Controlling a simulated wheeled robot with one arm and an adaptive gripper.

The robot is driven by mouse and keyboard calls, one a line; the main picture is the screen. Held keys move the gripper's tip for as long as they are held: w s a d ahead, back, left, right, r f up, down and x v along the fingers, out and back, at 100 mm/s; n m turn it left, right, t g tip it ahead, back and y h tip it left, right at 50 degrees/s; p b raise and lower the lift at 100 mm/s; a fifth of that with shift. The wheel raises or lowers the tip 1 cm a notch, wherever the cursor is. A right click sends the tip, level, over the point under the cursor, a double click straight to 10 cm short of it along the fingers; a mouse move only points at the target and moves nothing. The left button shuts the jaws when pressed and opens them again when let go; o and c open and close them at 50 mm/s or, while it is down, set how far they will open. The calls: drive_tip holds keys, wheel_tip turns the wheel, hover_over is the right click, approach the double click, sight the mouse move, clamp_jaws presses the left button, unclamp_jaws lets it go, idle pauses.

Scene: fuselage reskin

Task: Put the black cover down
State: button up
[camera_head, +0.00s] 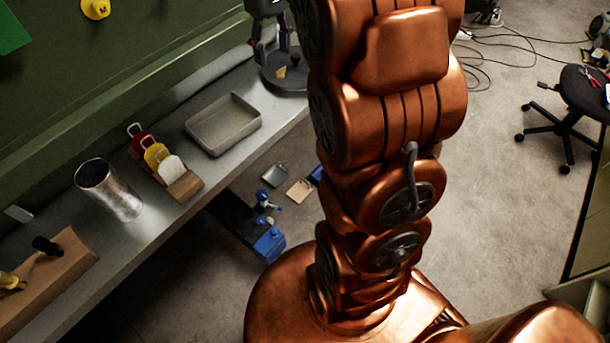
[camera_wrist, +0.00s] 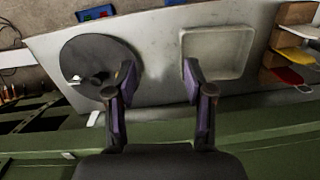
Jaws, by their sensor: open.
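The black cover is most likely the dark round disc (camera_head: 292,84), which lies flat on the grey metal bench at its far end. It also shows in the wrist view as a dark disc (camera_wrist: 88,52) at left, with a small light and dark thing on it. My gripper (camera_wrist: 158,74) is open, with nothing between its fingers. In the wrist view its left finger overlaps the disc's right edge, and its right finger is near the tray. In the head view my gripper (camera_head: 270,44) is just above the disc, partly hidden by my arm. I cannot tell whether it touches.
A grey tray (camera_head: 216,143) sits on the bench (camera_head: 167,110) beside the disc. Red, yellow and white tags stand in a wooden holder (camera_head: 186,186). A metal cylinder (camera_head: 118,205) is nearer. A green wall (camera_head: 120,50) runs behind the bench. A chair (camera_head: 585,88) stands at right.

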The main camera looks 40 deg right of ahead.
drive_tip(key=s+a+f, duration=0.3)
drive_tip(key=s+a, duration=0.1)
drive_tip(key=s, duration=0.5)
drive_tip(key=s+a+f, duration=0.3)
drive_tip(key=s+a, duration=0.1)
drive_tip(key=s, duration=0.5)
drive_tip(key=s+a+f+m+g, duration=0.1)
drive_tip(key=s+a+f, duration=0.2)
drive_tip(key=s, duration=0.6)
drive_tip(key=shift+a+f, duration=0.35)
drive_tip(key=shift+a, duration=0.35)
